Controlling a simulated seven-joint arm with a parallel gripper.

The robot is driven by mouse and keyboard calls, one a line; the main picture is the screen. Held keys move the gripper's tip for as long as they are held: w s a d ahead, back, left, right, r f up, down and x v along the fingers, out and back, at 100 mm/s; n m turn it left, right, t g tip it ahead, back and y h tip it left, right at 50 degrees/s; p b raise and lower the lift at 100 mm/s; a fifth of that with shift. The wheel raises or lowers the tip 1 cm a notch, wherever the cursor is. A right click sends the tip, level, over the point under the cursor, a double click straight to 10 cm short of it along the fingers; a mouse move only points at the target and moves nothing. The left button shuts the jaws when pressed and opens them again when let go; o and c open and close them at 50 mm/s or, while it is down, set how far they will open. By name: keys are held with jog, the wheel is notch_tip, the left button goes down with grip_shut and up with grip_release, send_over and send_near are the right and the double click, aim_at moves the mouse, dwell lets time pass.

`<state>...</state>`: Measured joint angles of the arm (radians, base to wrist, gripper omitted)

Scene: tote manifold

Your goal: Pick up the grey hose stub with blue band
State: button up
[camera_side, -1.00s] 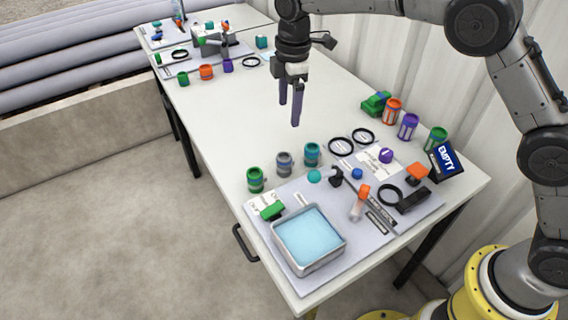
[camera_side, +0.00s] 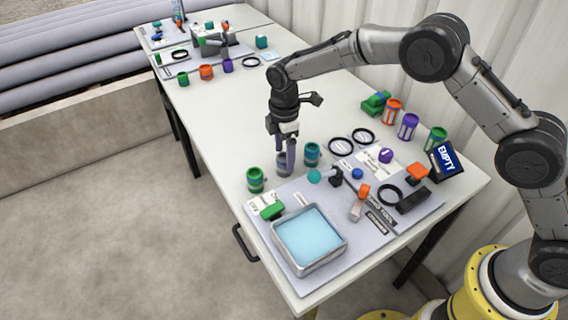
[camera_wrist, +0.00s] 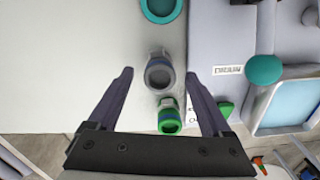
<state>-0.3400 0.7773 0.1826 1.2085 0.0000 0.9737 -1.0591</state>
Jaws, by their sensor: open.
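The grey hose stub with blue band (camera_side: 284,170) stands upright on the white table, between a green stub and a teal stub. My gripper (camera_side: 286,156) is down at it, with its fingers partly hiding it in the side view. In the wrist view the grey stub (camera_wrist: 158,74) lies between the two open fingertips (camera_wrist: 158,76), with a gap on each side. No contact shows. Its open round end faces the camera.
A green stub (camera_side: 255,180) and a teal stub (camera_side: 312,154) stand close on either side. A grey mat (camera_side: 262,226) with a metal tray (camera_side: 342,243) of blue liquid lies in front.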

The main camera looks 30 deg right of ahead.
aim_at(284, 156)
jog(key=shift+f, duration=1.55)
grip_shut()
